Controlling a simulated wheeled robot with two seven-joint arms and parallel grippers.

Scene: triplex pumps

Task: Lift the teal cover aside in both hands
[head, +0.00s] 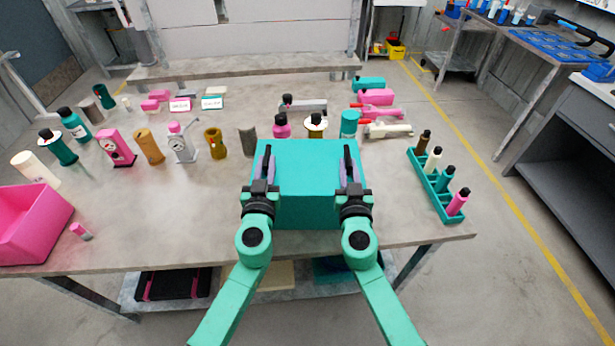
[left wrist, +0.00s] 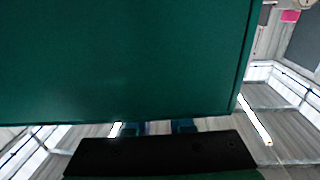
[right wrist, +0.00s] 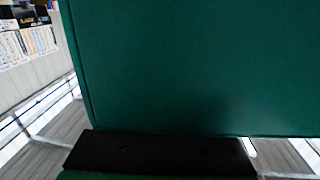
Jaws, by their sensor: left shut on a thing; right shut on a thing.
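The teal cover (head: 307,190) is a box-like shape at the front middle of the table in the head view. My left gripper (head: 265,165) is shut on its left side and my right gripper (head: 349,165) is shut on its right side. The cover's teal wall fills much of the left wrist view (left wrist: 120,60) and the right wrist view (right wrist: 190,70). Whether it touches the table or hangs above it, I cannot tell. What lies under or inside it is hidden.
On the table (head: 170,220), a teal rack (head: 437,187) with several bottles stands right of the cover. A pink bin (head: 35,225) is at the left edge. Several bottles, gauges and pump parts stand behind and to the left. The table left of the cover is mostly bare.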

